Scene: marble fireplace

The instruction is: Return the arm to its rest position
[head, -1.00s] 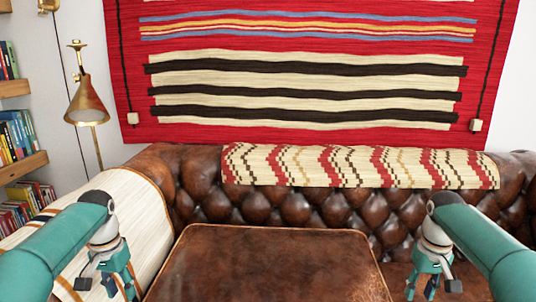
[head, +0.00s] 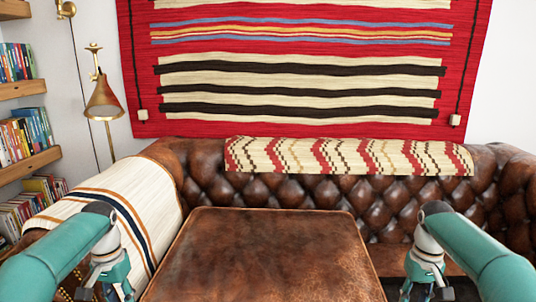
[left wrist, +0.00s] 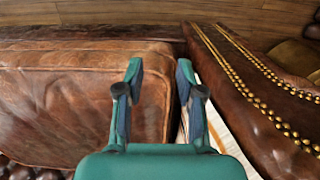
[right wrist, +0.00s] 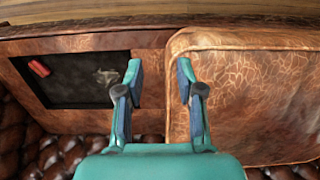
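My left arm (head: 65,250) and right arm (head: 475,248) reach in from the lower corners of the head view, with their grippers hanging down at the bottom edge. In the left wrist view my left gripper (left wrist: 160,72) is open and empty, above a brown leather cushion (left wrist: 70,95) and beside a studded sofa arm (left wrist: 262,90). In the right wrist view my right gripper (right wrist: 160,72) is open and empty, above the gap between a cushion (right wrist: 255,100) and a dark rectangular recess (right wrist: 80,95).
A tufted leather sofa (head: 290,190) stands ahead, with a patterned throw (head: 350,156) on its back and a striped cloth (head: 125,205) on its left arm. A small red object (right wrist: 39,68) lies at the recess edge. A brass lamp (head: 103,100) and bookshelves (head: 25,160) are at left.

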